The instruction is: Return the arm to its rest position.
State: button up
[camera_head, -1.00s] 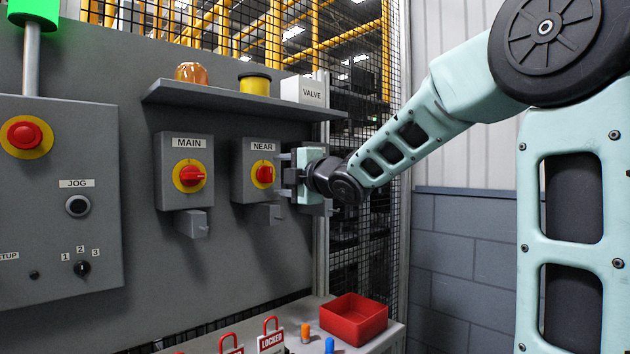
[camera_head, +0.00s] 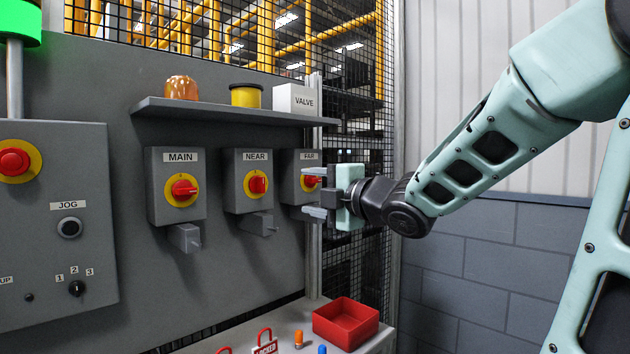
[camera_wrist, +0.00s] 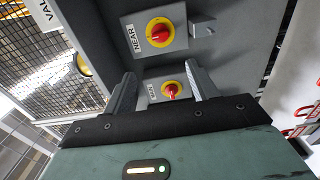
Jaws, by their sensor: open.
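My gripper (camera_head: 314,193) is open and empty, with its two fingers spread one above the other in front of the FAR switch box (camera_head: 300,165). Its fingers partly cover that box in the head view, and I cannot tell the exact gap. My arm reaches in from the right side of the head view.
The NEAR switch box (camera_head: 256,182) and MAIN switch box (camera_head: 178,187) are left of my gripper. A shelf (camera_head: 220,112) is above. A block wall (camera_head: 490,250) is at right.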

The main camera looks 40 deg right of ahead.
jog(key=shift+s, duration=0.1)
dwell(0.6)
jog(key=a+f+m+g, duration=0.7)
jog(key=a+f+g, duration=0.1)
jog(key=a+f, duration=0.85)
jog(key=s+a+f+m+g, duration=0.1)
jog(key=s+a+f+g, duration=0.2)
jog(key=s, duration=0.4)
jog(key=s+a+f+m+g, duration=0.1)
jog(key=s+a+f+g, duration=0.2)
jog(key=s, duration=0.5)
jog(key=s+a+f+m+g, duration=0.2)
jog(key=s+a+f+g, duration=0.2)
jog(key=s+a+f, duration=0.1)
jog(key=s+a, duration=0.1)
jog(key=s, duration=0.1)
jog(key=shift+s+a, duration=0.25)
jog(key=shift+s, duration=0.05)
